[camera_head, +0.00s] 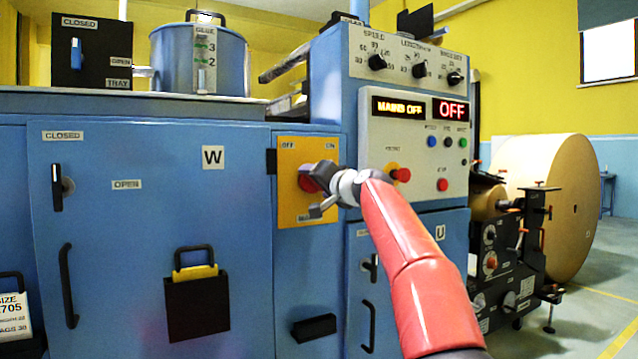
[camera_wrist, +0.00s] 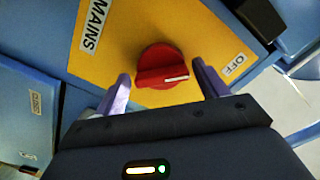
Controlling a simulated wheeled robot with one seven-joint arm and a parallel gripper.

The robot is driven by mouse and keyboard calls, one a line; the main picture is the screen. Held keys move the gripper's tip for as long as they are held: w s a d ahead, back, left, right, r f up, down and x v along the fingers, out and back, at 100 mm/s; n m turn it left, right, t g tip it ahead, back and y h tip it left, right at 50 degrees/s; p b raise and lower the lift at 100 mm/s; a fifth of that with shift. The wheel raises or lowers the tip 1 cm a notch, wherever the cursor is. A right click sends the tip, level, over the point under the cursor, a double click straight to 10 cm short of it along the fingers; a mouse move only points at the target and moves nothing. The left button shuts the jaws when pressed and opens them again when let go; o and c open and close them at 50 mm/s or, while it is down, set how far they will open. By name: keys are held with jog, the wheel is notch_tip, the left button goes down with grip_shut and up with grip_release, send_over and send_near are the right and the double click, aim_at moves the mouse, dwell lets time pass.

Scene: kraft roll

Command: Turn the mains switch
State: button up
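The mains switch is a red rotary knob (camera_wrist: 162,66) with a white pointer line, on a yellow plate (camera_wrist: 110,50) labelled MAINS and OFF in the wrist view. The pointer line is turned towards the OFF label. In the head view the yellow plate (camera_head: 292,212) shows OFF and ON at its top, and the red knob (camera_head: 307,181) is partly hidden by my gripper (camera_head: 318,192). In the wrist view my gripper (camera_wrist: 162,84) is open, with one finger either side of the knob and visible gaps. I cannot tell whether the fingertips reach past its face.
A display (camera_head: 398,107) reads MAINS OFF, with a red OFF display (camera_head: 451,110) beside it. A red button (camera_head: 401,175) on a yellow base sits right of my gripper. A black box (camera_head: 197,306) hangs on the blue cabinet door (camera_head: 130,235) at left.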

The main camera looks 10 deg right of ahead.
jog(key=shift+o, duration=0.6)
jog(key=shift+r, duration=0.1)
jog(key=shift+s, duration=0.1)
jog(key=b+v, duration=0.4)
jog(key=v, duration=0.3)
jog(key=shift+s+d, duration=0.15)
jog(key=shift+s, duration=0.15)
